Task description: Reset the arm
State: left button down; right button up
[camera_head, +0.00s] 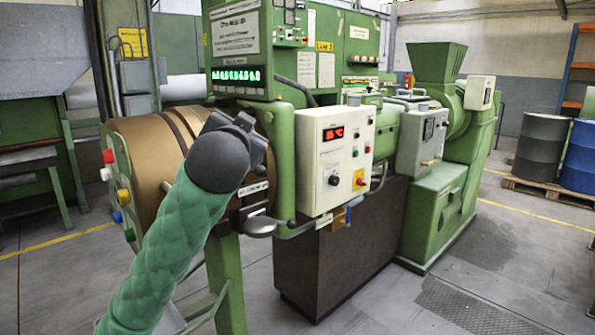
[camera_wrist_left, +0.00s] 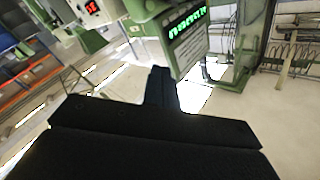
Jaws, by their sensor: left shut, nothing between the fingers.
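My left arm, in a green padded sleeve (camera_head: 170,255), rises from the lower left of the head view. Its left gripper (camera_head: 243,127) is dark, shut and empty, raised in front of the green extruder. The gripper covers part of the brown drum behind it, and I cannot tell how far apart they are. In the left wrist view the shut black fingers (camera_wrist_left: 160,88) point up the picture with nothing between them. My right arm and gripper are not in view.
The extruder has a brown drum (camera_head: 147,150) with coloured knobs, a white control box (camera_head: 335,158) with a red display, and a green hopper (camera_head: 436,62). A metal handle (camera_head: 261,227) juts out below the gripper. Drums (camera_head: 541,147) stand on a pallet at right. The floor at front right is clear.

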pick_arm(q)
jog(key=s+a+f+n+g+b, duration=0.1)
jog(key=s+f+g, duration=0.25)
jog(key=f, duration=1.15)
jog(key=s+a+f+n+g+h, duration=0.1)
jog(key=s+f+g, duration=0.25)
jog(key=f, duration=1.05)
jog(key=s+a+f+n+g+b, duration=0.15)
jog(key=s+f, duration=0.25)
jog(key=f, duration=1.1)
jog(key=s+f+g, duration=0.8)
jog(key=s+f, duration=2.1)
jog(key=s, duration=0.1)
jog(key=shift+s+d+n, duration=0.15)
jog(key=shift+d+n, duration=0.1)
jog(key=shift+n, duration=0.2)
